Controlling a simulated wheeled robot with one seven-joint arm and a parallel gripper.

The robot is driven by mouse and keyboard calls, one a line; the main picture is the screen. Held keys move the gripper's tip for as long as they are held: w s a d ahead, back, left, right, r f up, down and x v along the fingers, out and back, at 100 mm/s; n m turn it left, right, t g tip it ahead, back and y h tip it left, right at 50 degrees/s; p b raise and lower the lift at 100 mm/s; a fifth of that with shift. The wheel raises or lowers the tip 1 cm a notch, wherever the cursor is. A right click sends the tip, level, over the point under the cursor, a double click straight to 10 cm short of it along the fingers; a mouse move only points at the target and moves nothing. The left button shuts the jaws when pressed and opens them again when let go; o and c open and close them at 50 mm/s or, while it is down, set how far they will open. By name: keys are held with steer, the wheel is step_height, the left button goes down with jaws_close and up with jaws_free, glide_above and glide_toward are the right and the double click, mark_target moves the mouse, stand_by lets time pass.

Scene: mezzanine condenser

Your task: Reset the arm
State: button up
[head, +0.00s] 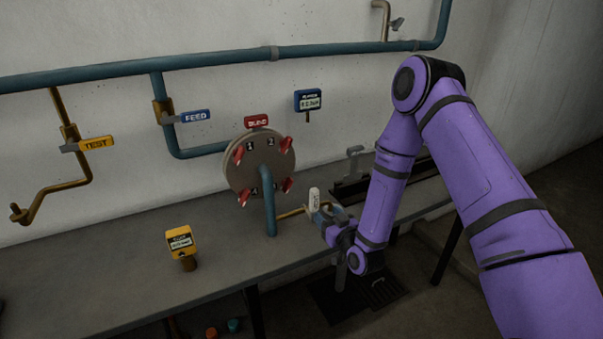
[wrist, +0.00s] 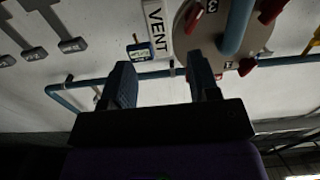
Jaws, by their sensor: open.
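My arm is purple and reaches in from the right in the head view, bent down over the bench's front edge. My gripper (head: 326,217) is at its end, close to the white VENT tag (head: 314,199). In the wrist view my gripper (wrist: 160,72) is open, with two dark blue fingers apart and nothing visible held between them. The VENT tag (wrist: 157,30) appears just past the fingertips, between them in the picture. Whether a finger touches it, I cannot tell. The valve part behind the tag is partly hidden by my gripper in the head view.
A round plate (head: 246,165) with several red clamps and a bent blue pipe (head: 268,200) stands left of my gripper. A yellow gauge (head: 180,244) is on the grey bench (head: 120,265). FEED (head: 195,116) and TEST (head: 96,143) levers are on wall pipes. Bare floor lies right.

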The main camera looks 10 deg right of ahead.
step_height(320, 180, up, 14)
steer(key=w+d+n+g+h, duration=0.1)
steer(key=w+d+g, duration=0.1)
steer(key=d+g, duration=0.1)
steer(key=s+d+r+g+h, duration=0.35)
steer(key=s+r, duration=0.25)
steer(key=r, duration=0.5)
steer(key=s+d+r+m+g, duration=0.1)
steer(key=s+r, duration=0.3)
steer(key=s, duration=0.6)
steer(key=s+d+r+m+g, duration=0.2)
steer(key=s+r, duration=0.2)
steer(key=s, duration=0.7)
steer(key=s+d+r+m+g+h, duration=0.1)
steer(key=s+r, duration=0.3)
steer(key=s, duration=0.7)
steer(key=shift+s+d+r+m+g, duration=0.2)
steer(key=shift+d+r+m+g, duration=0.2)
steer(key=shift+d+g, duration=0.3)
